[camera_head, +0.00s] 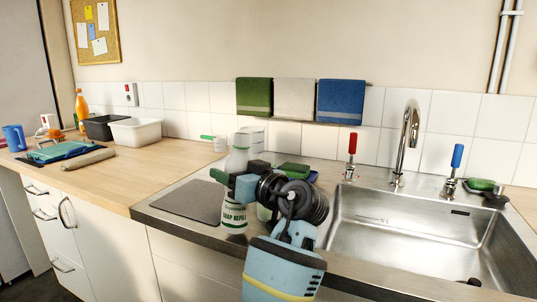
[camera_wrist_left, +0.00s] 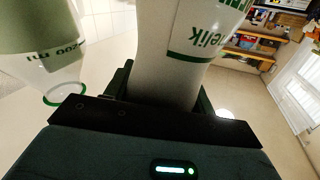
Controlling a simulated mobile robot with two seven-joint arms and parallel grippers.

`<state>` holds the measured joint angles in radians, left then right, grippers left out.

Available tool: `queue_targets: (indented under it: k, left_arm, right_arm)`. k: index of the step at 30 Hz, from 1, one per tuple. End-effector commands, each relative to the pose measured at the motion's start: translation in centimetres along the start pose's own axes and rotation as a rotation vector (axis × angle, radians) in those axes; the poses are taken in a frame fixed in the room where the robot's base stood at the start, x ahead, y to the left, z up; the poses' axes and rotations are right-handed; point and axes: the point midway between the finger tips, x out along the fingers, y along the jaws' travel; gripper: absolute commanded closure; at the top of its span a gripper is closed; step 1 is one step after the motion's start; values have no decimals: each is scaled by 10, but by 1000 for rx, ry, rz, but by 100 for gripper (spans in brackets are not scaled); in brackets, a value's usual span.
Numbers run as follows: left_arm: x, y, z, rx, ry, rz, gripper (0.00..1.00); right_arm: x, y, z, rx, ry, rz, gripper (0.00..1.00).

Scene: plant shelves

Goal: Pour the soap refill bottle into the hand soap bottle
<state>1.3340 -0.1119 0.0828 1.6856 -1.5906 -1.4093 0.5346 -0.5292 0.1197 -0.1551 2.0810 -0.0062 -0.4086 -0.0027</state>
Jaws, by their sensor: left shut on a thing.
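The soap refill bottle (camera_head: 235,217), white with a green-lettered label, stands upright over the dark mat at the counter's front edge. My left gripper (camera_head: 234,180) is shut around its upper part. The held bottle fills the middle of the left wrist view (camera_wrist_left: 178,50), its label upside down there. A second whitish bottle (camera_head: 264,213) shows just right of it, mostly hidden behind my gripper; I cannot tell for sure that it is the hand soap bottle. A bottle marked 500 ml with a green ring (camera_wrist_left: 45,60) is at the left of the wrist view. My right gripper is not in view.
The steel sink (camera_head: 400,235) with its tap (camera_head: 409,140) lies to the right. A green sponge (camera_head: 295,171) sits behind my gripper. A white tub (camera_head: 135,132) and a black tub (camera_head: 100,128) stand at the back left. The wooden counter (camera_head: 150,175) has free room.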

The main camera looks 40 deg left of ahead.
Motion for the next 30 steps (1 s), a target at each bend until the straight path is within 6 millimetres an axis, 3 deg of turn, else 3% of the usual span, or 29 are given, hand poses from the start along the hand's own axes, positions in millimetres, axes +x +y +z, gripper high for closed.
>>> queue_targets:
  k: [9,23,30]
  left_arm:
    - [0,0,2,-145,1,0,80]
    - [0,0,2,-166,1,0,80]
    - [0,-3,-19,-169,1,0,80]
  right_arm:
    - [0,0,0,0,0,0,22]
    - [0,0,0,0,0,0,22]
    - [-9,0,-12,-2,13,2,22]
